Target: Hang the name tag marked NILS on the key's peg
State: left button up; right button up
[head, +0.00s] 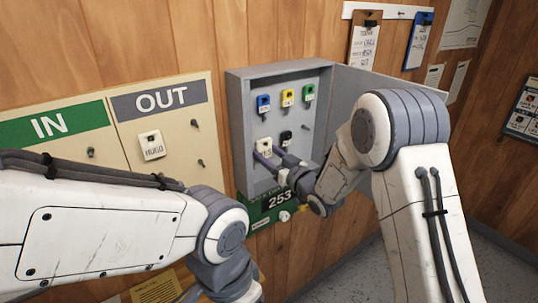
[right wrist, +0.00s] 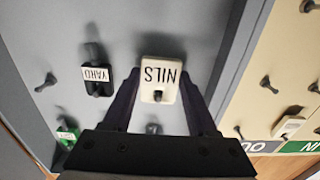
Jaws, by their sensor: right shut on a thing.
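The white NILS tag (right wrist: 160,70) is between the two fingers of my right gripper (right wrist: 160,84), its lettering upside down in the right wrist view. In the head view the tag (head: 264,145) is at the lower left inside the grey key cabinet (head: 238,125), with my right gripper (head: 267,156) shut on it from below. A dark spot shows near its hole end; I cannot tell whether a peg is through it. A black YARD key tag (right wrist: 97,74) hangs beside it. My left gripper is out of view below the head picture.
Blue (head: 263,104), yellow (head: 287,98) and green (head: 308,92) key tags hang in the cabinet's upper row. A bare peg (right wrist: 45,82) is beyond YARD. The IN/OUT board (head: 178,135), with a HUGO tag (head: 152,146), is left of the cabinet. The cabinet door (head: 345,85) stands open right.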

jog(key=o, duration=1.2)
jog(key=shift+s, duration=0.1)
jog(key=shift+s+d+f+b, duration=0.1)
jog(key=shift+s+d+b, duration=0.15)
jog(key=shift+b, duration=0.05)
jog(key=b+v, duration=0.4)
jog(key=v, duration=0.5)
jog(key=s+a+f+g+h+b, duration=0.2)
jog(key=s+f+g+h, duration=0.5)
jog(key=s, duration=0.5)
jog(key=s+d+f+g+h, duration=0.1)
jog(key=s+f+g, duration=0.1)
jog(key=s, duration=0.9)
jog(key=s+d+f+g+h, duration=0.1)
jog(key=s+g, duration=0.4)
jog(key=s, duration=0.6)
jog(key=shift+d+f+g+h+b, duration=0.3)
jog(key=shift+d+f+b, duration=0.1)
jog(key=shift+f, duration=0.15)
